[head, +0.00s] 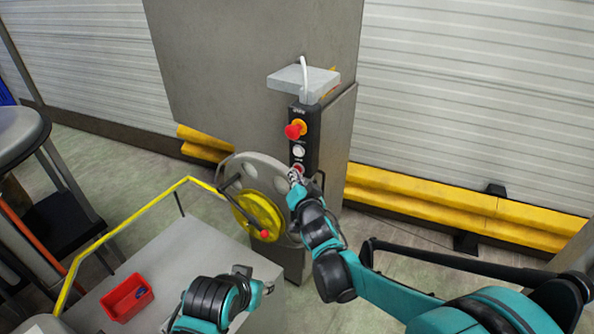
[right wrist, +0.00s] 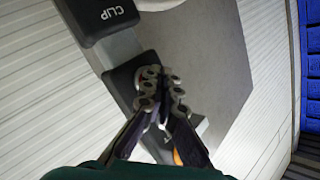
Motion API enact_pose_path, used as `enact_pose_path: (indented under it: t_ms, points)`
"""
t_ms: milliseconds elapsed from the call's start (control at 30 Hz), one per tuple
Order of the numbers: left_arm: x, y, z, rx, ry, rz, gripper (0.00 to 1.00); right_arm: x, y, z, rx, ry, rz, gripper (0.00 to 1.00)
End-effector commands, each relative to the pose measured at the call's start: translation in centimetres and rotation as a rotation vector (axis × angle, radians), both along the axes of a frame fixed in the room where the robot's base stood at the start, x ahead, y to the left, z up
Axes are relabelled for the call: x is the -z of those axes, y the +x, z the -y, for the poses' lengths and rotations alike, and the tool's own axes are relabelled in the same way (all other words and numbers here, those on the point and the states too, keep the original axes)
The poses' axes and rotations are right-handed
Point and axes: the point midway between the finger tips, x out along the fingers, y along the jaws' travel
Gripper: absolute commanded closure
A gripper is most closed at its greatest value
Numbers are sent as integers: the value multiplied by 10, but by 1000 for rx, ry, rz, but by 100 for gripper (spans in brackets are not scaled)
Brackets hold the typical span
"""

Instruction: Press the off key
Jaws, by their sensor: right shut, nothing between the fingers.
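A narrow black control box (head: 303,140) stands upright on the grey machine. It carries a red mushroom knob (head: 295,130) on a yellow base, a white button (head: 298,151) below it, and a red key (head: 299,168) lowest, which looks like the off key. My right gripper (head: 295,177) is shut and empty, its tips at the lower end of the box, overlapping the red key's edge. In the right wrist view the closed fingertips (right wrist: 160,88) cover part of the black box (right wrist: 124,78); contact cannot be told. My left gripper (head: 262,284) is low at centre, its jaws unclear.
A grey handwheel with a yellow hub (head: 260,212) and a red-knobbed crank is just left of my right gripper. A red bin (head: 127,297) sits on the grey table (head: 168,258). A yellow rail (head: 130,222) runs along the table's left. Yellow barriers (head: 430,200) line the wall.

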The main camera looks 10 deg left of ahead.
Motion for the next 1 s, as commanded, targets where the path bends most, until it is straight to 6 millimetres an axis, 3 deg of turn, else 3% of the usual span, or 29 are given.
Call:
enact_pose_path:
  t_ms: [433,1000]
  points:
    - [0,0,0,0,0,0,60,0,2,1,0,1,0,100]
    - [2,0,0,0,0,0,60,0,-14,-5,0,0,0,100]
